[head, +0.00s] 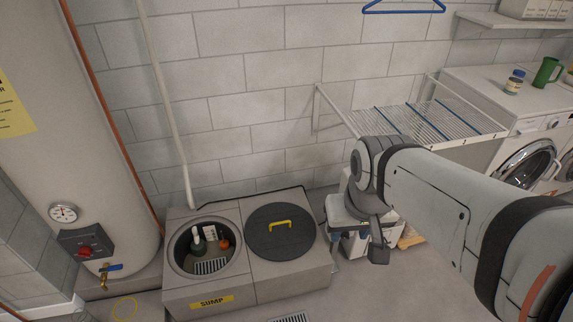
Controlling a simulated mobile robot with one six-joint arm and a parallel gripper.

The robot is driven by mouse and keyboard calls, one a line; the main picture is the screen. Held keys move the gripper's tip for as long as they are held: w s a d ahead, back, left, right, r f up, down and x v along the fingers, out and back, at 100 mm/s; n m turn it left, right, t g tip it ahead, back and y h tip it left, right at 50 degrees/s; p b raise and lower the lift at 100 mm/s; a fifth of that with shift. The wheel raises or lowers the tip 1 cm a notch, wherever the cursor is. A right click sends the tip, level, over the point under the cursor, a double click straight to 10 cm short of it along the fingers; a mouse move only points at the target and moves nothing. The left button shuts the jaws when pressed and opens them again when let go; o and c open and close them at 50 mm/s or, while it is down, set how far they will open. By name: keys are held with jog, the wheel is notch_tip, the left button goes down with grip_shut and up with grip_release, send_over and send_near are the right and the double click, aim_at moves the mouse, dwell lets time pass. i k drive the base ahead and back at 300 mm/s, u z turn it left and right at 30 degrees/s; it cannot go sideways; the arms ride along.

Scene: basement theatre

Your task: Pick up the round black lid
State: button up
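The round black lid (264,246) lies flat on the right half of a grey sump box (292,288). A yellow handle (281,224) stands up from its top. My arm reaches in from the lower right. My gripper (372,235) hangs below its wrist, to the right of the lid and apart from it in the picture. The fingers are seen at a poor angle against clutter, so I cannot tell whether they are open or shut. Nothing visibly hangs from the gripper.
The open sump pit (182,246) left of the lid holds bottles and a grate. A white pipe (168,105) rises behind it. A water heater (75,130) stands left. A wire drying rack (425,122) juts from the wall above my wrist. Floor in front is mostly clear.

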aim_at(277, 232)
jog(key=u, duration=0.05)
jog(key=i, duration=1)
jog(key=z, duration=0.05)
